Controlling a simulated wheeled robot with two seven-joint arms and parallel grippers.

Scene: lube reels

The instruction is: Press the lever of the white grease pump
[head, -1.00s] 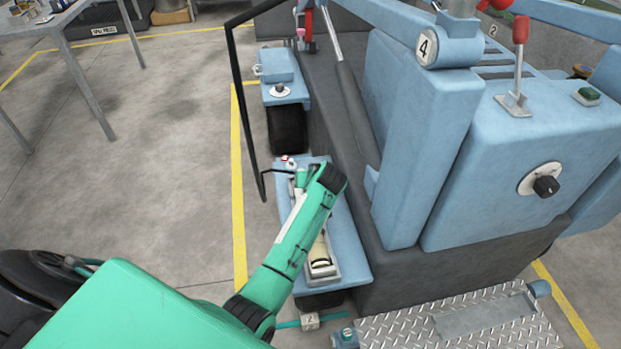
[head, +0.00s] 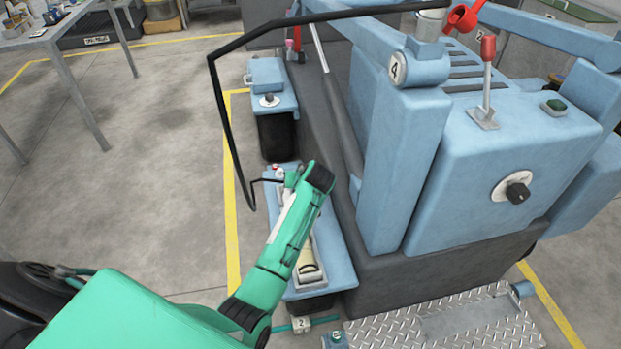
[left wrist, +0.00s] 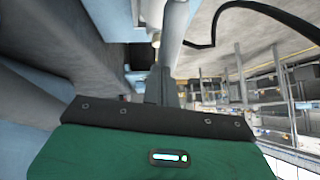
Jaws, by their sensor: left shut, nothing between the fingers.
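My left arm reaches in from the left over a blue ledge on the side of the blue machine. My left gripper (head: 289,181) is at its far end, mostly hidden behind my wrist. In the left wrist view the dark fingers (left wrist: 162,88) are shut with nothing between them. A pale grey-white rod or tube (left wrist: 173,38) stands just beyond the fingertips; I cannot tell whether they touch. A white device (head: 308,268), apparently the grease pump, lies along the ledge (head: 338,262). My forearm covers much of it. Its lever cannot be made out clearly. My right gripper is out of view.
A black hose (head: 222,110) hangs left of the ledge and runs across the top. A second blue ledge (head: 288,98) stands farther back. A red-handled lever (head: 487,75) and a black knob (head: 517,193) are on the machine. The floor left of the yellow line is open.

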